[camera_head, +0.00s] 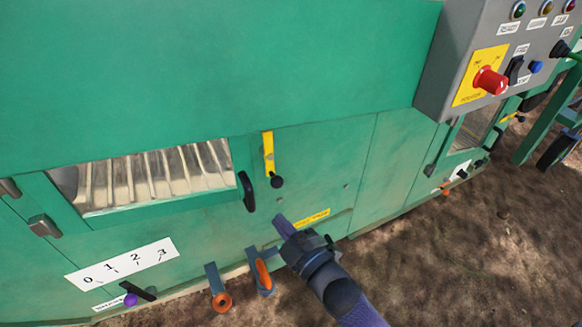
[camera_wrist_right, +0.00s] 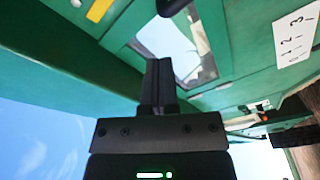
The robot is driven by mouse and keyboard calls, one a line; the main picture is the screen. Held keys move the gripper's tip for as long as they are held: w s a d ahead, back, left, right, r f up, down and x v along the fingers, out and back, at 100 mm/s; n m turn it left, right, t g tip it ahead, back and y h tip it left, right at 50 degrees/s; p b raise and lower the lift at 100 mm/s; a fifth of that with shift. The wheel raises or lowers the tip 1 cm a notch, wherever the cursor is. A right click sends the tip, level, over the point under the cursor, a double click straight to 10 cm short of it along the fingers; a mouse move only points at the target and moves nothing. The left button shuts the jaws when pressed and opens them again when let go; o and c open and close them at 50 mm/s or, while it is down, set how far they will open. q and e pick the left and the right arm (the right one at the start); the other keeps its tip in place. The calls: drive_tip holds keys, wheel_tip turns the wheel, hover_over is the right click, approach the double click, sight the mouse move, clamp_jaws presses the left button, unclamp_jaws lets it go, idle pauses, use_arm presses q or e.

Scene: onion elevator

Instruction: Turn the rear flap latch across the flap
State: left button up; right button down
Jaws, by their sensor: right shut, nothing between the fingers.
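A yellow latch bar (camera_head: 268,153) with a black knob (camera_head: 277,182) hangs near vertical on the green machine wall, right of the slatted window. It looks like the flap latch; the flap's outline is hard to make out. My right gripper (camera_head: 281,224) is shut and empty, below the knob and apart from it. In the right wrist view its closed fingers (camera_wrist_right: 160,82) point toward the machine wall, and a yellow piece (camera_wrist_right: 98,10), possibly the latch, shows at upper left. My left gripper is not in view.
A black handle (camera_head: 246,191) sits left of the latch. Two orange-ended levers (camera_head: 221,301) (camera_head: 263,275) stick out below, left of my right gripper. A 0-to-3 scale plate (camera_head: 122,263) is at lower left. A grey control box (camera_head: 455,70) juts out at upper right. Bare ground lies at lower right.

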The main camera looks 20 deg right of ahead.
sight(273, 162)
use_arm(q)
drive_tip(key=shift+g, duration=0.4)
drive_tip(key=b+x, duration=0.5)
drive_tip(key=b, duration=0.1)
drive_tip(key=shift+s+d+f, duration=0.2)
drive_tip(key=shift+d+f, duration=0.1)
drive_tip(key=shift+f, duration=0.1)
use_arm(e)
drive_tip(key=w+d, duration=0.1)
drive_tip(key=w, duration=0.9)
drive_tip(key=shift+d+r+n+t, duration=0.15)
drive_tip(key=shift+d+n+t, duration=0.15)
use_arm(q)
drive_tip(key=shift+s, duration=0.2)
use_arm(e)
drive_tip(key=shift+w, duration=0.1)
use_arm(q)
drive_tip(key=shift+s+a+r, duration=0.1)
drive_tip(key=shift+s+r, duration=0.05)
use_arm(e)
drive_tip(key=shift+d, duration=0.1)
